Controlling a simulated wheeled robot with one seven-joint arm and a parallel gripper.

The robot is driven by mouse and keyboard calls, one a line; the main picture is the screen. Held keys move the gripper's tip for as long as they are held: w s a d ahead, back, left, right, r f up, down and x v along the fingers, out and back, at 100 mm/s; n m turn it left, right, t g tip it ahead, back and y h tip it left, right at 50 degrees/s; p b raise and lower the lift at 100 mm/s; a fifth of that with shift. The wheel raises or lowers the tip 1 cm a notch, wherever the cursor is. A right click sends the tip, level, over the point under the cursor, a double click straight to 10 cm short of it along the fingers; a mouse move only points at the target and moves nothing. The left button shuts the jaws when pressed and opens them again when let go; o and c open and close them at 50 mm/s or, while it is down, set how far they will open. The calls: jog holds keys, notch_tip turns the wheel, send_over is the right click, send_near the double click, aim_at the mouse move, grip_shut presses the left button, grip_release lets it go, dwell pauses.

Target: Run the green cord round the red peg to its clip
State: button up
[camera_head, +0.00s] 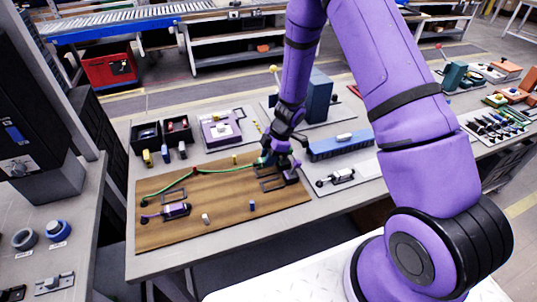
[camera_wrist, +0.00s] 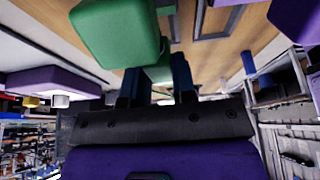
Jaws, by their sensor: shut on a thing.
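The green cord (camera_head: 222,168) runs on the brown board from a dark anchor at its left edge, up to the small red peg (camera_head: 195,172), and on right to my gripper (camera_head: 266,161). The cord bends at the red peg and seems to touch it; which side it passes is too small to tell. My gripper is shut on the cord's green end piece (camera_wrist: 160,70), between the dark fingers (camera_wrist: 157,84) in the wrist view. A larger green block (camera_wrist: 115,32) looms close to the camera there. I cannot make out the green cord's clip; my gripper covers the board's back right.
The board (camera_head: 225,228) also carries a yellow peg (camera_head: 234,159), a white peg (camera_head: 205,218), a blue peg (camera_head: 252,205), a dark rectangular frame (camera_head: 174,193) and a purple piece (camera_head: 176,211). Black bins (camera_head: 146,137) stand behind it.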

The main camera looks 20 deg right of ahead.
jog(key=shift+f, duration=1)
jog(key=shift+f, duration=0.65)
dwell(0.5)
jog(key=o, duration=1)
jog(key=shift+c, duration=0.2)
jog(key=shift+r, duration=0.1)
jog(key=v, duration=1)
jog(key=shift+d+r, duration=0.2)
jog(key=shift+r, duration=0.05)
